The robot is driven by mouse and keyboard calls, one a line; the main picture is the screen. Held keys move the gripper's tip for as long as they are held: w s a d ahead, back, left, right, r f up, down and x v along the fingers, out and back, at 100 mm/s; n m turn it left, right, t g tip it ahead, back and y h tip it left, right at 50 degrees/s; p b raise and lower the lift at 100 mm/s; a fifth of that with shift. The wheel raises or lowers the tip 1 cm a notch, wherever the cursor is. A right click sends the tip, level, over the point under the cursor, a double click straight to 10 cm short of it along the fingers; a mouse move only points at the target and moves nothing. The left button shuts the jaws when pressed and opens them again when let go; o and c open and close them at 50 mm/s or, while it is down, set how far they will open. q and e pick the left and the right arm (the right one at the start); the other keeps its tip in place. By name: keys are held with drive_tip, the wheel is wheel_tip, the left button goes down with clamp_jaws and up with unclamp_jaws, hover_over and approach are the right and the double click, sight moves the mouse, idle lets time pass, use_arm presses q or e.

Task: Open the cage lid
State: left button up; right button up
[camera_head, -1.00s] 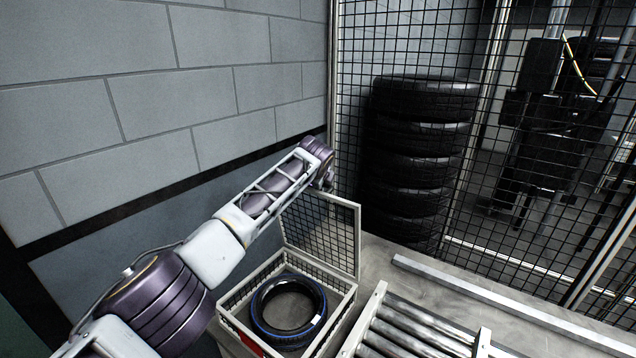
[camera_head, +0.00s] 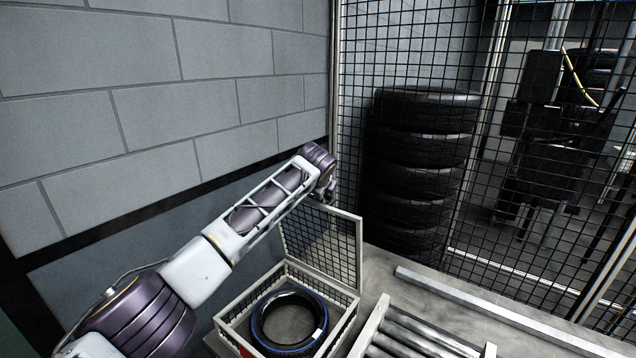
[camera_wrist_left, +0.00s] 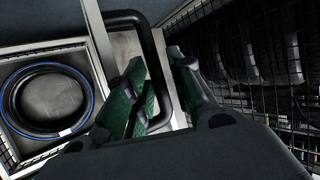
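The cage (camera_head: 222,324) is a pale-framed box at the lower middle of the head view. A black tyre with a blue ring (camera_head: 258,327) lies inside it. The mesh lid (camera_head: 320,243) stands raised, roughly upright, at the back of the cage. My left gripper (camera_head: 326,192) is at the lid's upper edge, with its fingers partly hidden in the head view. In the left wrist view the green-padded fingers of my left gripper (camera_wrist_left: 162,92) are apart, with a dark looped bar (camera_wrist_left: 155,45) passing between them. Contact is unclear. My right gripper is not in view.
A grey block wall (camera_head: 150,120) stands close on the left. A tall tyre stack (camera_head: 420,170) is behind the cage, with mesh fencing (camera_head: 400,50) around it. A roller conveyor (camera_head: 410,335) lies to the right of the cage.

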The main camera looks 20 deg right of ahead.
use_arm(q)
drive_tip(key=v, duration=0.9)
drive_tip(key=shift+r, duration=0.15)
idle(0.4)
idle(0.5)
